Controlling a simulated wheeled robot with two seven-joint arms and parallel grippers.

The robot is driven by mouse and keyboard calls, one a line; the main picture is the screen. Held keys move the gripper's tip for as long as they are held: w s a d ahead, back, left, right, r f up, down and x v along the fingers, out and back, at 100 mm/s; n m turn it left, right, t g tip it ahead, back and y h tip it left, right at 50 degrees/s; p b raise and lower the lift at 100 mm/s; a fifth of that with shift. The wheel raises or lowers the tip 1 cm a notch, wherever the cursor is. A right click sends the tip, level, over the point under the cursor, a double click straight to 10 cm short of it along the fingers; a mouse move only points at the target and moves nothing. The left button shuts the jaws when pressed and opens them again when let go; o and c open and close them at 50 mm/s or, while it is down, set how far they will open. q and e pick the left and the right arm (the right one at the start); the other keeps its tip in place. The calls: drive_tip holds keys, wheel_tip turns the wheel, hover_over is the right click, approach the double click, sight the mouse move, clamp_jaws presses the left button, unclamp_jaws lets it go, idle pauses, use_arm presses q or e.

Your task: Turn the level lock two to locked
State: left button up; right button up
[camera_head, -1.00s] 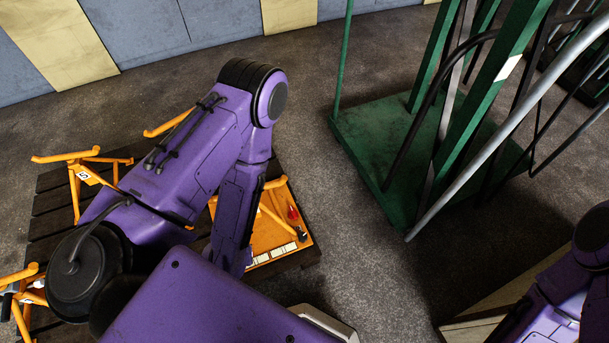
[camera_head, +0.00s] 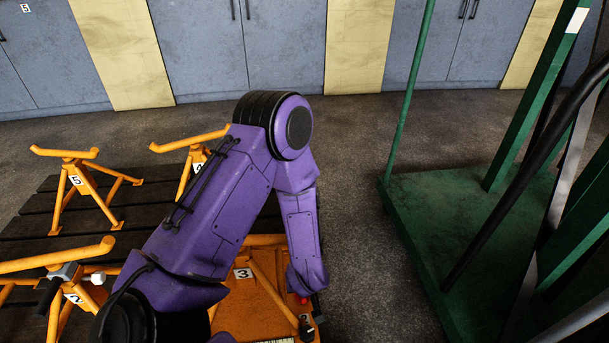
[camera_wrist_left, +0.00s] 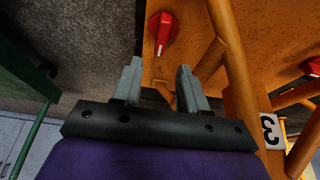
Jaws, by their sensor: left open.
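A red knob (camera_wrist_left: 163,30) with a pale pointer line sits on an orange surface in the left wrist view. A second red knob (camera_wrist_left: 312,66) is cut by the right edge. I cannot tell which is level lock two. My left gripper (camera_wrist_left: 158,78) is open and empty, its fingers apart below the first knob in the picture and not around it. My right gripper is out of view.
Orange stands marked 5 (camera_head: 76,182) and 2 (camera_head: 72,297) stand on dark slats at left. An orange tube (camera_wrist_left: 236,75) and a 3 label (camera_wrist_left: 270,131) are near the gripper. A green trolley (camera_head: 430,215) stands right. Grey floor lies between.

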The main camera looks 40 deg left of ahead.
use_arm(q)
drive_tip(key=b+x, duration=0.2)
drive_tip(key=x, duration=0.4)
drive_tip(key=shift+f+b, duration=0.15)
drive_tip(key=shift+b, duration=0.15)
drive_tip(key=shift+w+a+f, duration=0.2)
drive_tip(key=shift+a+f, duration=0.05)
drive_tip(key=shift+f, duration=0.3)
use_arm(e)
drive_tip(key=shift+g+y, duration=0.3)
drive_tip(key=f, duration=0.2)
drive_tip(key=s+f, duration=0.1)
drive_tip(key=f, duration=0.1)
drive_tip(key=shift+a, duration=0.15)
use_arm(q)
clamp_jaws()
drive_tip(key=shift+r, duration=0.1)
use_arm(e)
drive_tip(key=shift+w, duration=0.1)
